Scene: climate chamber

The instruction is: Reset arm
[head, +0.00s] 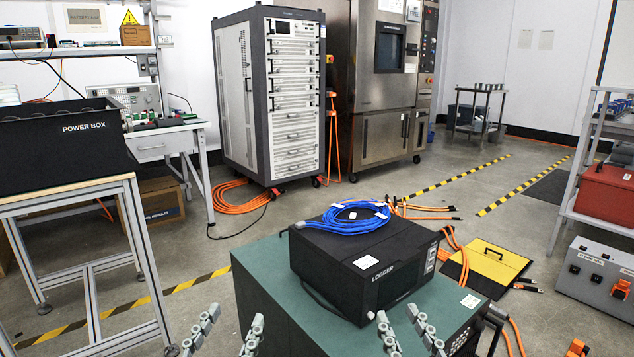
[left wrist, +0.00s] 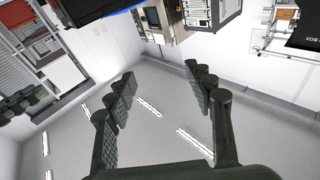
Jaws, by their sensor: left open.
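My left gripper (head: 234,318) shows at the bottom of the head view, left of centre, with its fingers apart and nothing between them. The left wrist view also shows its spread fingers (left wrist: 165,95), empty, against an upside-down view of the room with the ceiling lights. My right gripper (head: 398,315) is at the bottom of the head view, right of centre. Its fingers are apart, with nothing seen held between them. Both grippers appear in front of the green case (head: 262,290); I cannot tell their distance from it. The rest of both arms is out of the head view.
A black logger box (head: 345,270) with a coiled blue cable (head: 347,217) sits on the green case. A black power box (head: 60,150) stands on a frame at left. Orange cables (head: 240,197) and a yellow-black case (head: 487,263) lie on the floor. A grey shelf (head: 565,200) stands at right.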

